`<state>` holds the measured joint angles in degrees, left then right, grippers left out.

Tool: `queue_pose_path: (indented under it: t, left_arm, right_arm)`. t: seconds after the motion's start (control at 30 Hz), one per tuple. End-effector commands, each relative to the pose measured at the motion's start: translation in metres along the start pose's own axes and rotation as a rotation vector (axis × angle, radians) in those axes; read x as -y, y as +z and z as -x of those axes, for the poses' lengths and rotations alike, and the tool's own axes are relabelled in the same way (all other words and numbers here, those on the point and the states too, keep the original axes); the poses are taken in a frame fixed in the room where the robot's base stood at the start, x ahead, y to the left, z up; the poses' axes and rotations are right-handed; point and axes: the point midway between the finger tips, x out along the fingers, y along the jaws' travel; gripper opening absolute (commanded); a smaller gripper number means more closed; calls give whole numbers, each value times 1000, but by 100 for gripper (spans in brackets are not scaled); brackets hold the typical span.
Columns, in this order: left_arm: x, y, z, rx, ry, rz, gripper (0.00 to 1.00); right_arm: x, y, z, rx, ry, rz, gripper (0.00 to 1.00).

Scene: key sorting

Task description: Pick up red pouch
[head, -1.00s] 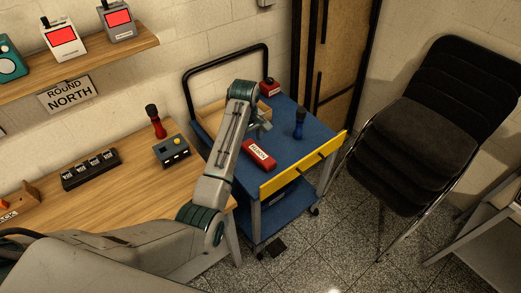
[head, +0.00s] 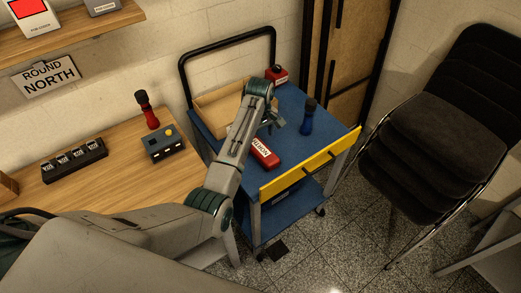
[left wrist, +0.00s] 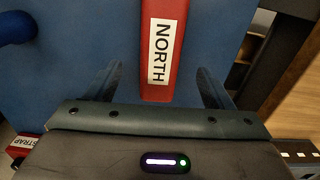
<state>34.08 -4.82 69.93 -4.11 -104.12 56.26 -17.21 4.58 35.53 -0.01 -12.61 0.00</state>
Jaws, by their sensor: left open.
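The red pouch (head: 265,153) lies on the blue top of the cart (head: 233,141). A white label on it reads NORTH. In the left wrist view the pouch (left wrist: 163,85) runs down the middle of the picture, between my two fingers but apart from both. My left gripper (head: 273,122) is open and empty, over the cart beside the far end of the pouch in the head view. Its fingers (left wrist: 160,68) point along the pouch in the wrist view. My right gripper is out of view.
A blue knobbed object (head: 308,118), a red box (head: 276,74) and a wooden tray (head: 207,101) stand on the cart. A yellow panel (head: 310,163) edges its front. A wooden table (head: 110,182) with a grey-blue box (head: 163,143) is left; stacked chairs (head: 440,130) are right.

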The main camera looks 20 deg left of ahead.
Motion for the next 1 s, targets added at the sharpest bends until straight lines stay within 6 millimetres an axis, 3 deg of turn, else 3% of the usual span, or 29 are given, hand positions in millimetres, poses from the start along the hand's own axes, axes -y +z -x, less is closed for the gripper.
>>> queue_pose_path:
  t: [0.27,0.5,0.8,0.83,1.0]
  left_arm:
    - [1,2,-23,1,-2,0,75]
    - [2,3,-58,1,-1,0,75]
    - [2,3,-66,-1,1,0,75]
    - [2,3,-66,-1,1,0,74]
    - [2,3,-66,-1,1,0,40]
  right_arm:
    - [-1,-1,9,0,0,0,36]
    - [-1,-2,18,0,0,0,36]
    - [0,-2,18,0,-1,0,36]
    - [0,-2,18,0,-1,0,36]
    - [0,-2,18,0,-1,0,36]
